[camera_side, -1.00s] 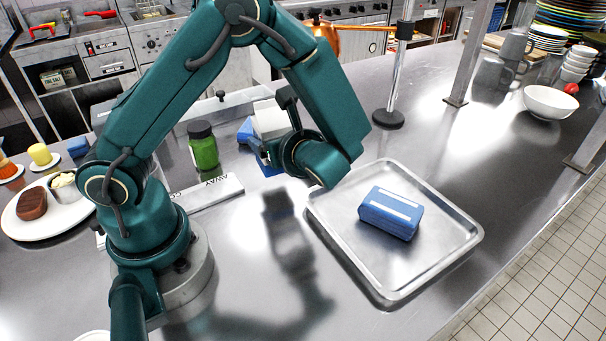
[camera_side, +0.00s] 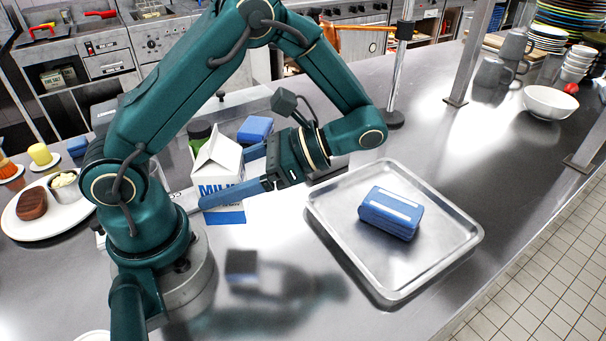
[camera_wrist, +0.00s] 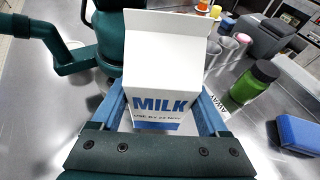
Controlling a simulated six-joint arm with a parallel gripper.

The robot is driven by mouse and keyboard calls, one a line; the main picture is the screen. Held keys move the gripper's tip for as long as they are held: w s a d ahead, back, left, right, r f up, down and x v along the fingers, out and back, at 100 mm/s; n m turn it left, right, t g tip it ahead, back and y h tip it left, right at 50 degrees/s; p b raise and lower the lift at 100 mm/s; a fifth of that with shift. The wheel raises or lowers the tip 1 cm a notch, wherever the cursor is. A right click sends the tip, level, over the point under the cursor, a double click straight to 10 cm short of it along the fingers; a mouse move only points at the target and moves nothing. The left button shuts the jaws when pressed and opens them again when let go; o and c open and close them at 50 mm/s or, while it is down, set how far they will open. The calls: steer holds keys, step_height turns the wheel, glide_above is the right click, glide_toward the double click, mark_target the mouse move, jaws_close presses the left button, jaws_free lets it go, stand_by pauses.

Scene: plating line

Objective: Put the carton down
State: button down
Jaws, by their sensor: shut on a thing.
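The milk carton (camera_side: 218,172) is white with a gabled top, blue MILK lettering and a blue lower band. My gripper (camera_side: 228,180) is shut on it, with a blue finger along each side. The carton is upright or nearly so, left of the tray, close to my base. A dark shadow on the counter lies apart from it, so it appears held above the surface. In the wrist view the carton (camera_wrist: 162,55) fills the middle between the fingers of my gripper (camera_wrist: 163,112). Its underside is hidden.
A metal tray (camera_side: 335,228) holding a blue block (camera_side: 391,213) lies to the right. A green jar (camera_wrist: 253,82) and another blue block (camera_side: 255,130) stand behind the carton. A plate (camera_side: 70,215) with food is at left. The counter in front of the carton is clear.

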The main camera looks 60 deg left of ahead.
steer(key=d+r+n+g+h, duration=0.2)
steer(key=d+n+h, duration=0.5)
steer(key=h, duration=0.2)
steer(key=w+d+r+n+t+h, duration=0.2)
steer(key=w+d+n+t+h, duration=0.15)
steer(key=w+n+h, duration=0.35)
steer(key=shift+n+t, duration=0.35)
steer(key=shift+n, duration=0.05)
steer(key=shift+s+d+f, duration=1.05)
steer(key=shift+d+f, duration=0.5)
steer(key=shift+f, duration=0.2)
steer(key=shift+s+d+f, duration=1.1)
steer(key=shift+d+f, duration=0.4)
steer(key=shift+f, duration=0.3)
steer(key=shift+s+d+f, duration=1.05)
steer(key=shift+d+f, duration=0.5)
steer(key=shift+f, duration=0.2)
steer(key=shift+f, duration=0.1)
jaws_free()
